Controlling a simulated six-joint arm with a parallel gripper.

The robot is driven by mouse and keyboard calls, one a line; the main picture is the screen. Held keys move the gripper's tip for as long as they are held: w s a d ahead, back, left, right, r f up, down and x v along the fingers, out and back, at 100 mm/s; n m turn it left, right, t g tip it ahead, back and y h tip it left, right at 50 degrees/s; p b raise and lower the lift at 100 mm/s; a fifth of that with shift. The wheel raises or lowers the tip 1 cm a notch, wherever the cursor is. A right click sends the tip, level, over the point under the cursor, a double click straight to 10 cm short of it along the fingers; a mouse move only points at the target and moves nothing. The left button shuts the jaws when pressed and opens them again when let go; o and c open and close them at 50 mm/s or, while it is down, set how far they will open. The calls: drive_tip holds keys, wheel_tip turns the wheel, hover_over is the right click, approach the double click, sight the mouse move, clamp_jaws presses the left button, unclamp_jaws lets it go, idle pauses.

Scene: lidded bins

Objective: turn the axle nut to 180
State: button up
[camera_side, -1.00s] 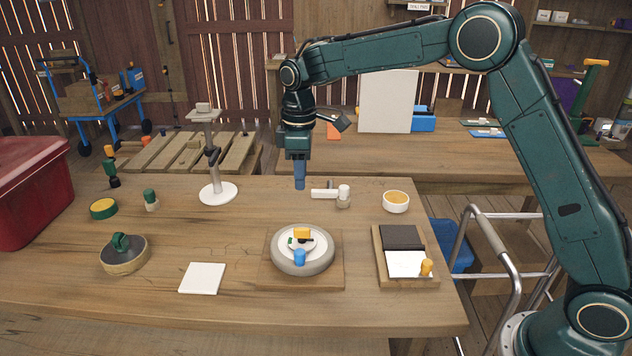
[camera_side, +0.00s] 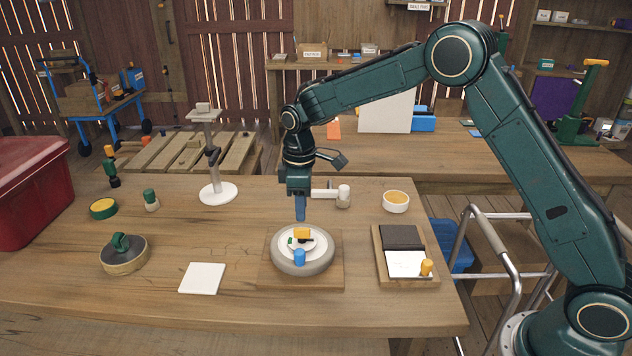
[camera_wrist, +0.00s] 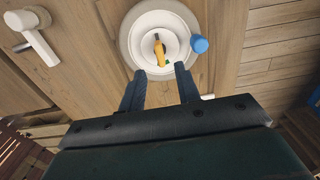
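The axle nut seems to be the orange-yellow piece (camera_side: 302,233) at the centre of a round grey wheel (camera_side: 287,262) with a white face, lying on a wooden board. In the wrist view the orange-yellow piece (camera_wrist: 159,52) is a narrow bar with a dark part at its end and a small green mark beside it. A blue knob (camera_side: 299,257) sits at the wheel's near edge. My gripper (camera_side: 300,218) points down just above and behind the wheel. In the wrist view its two fingers (camera_wrist: 160,78) are apart with nothing between them, short of the orange-yellow piece.
A white tap-like piece (camera_side: 325,193) lies behind the wheel. A tray with a dark pad and a white card (camera_side: 407,263) stands to its right, a white tile (camera_side: 203,278) to its left. A white stand (camera_side: 217,194) rises at back left.

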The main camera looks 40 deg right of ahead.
sight(302, 228)
drive_tip(key=shift+f, duration=2.9)
clamp_jaws()
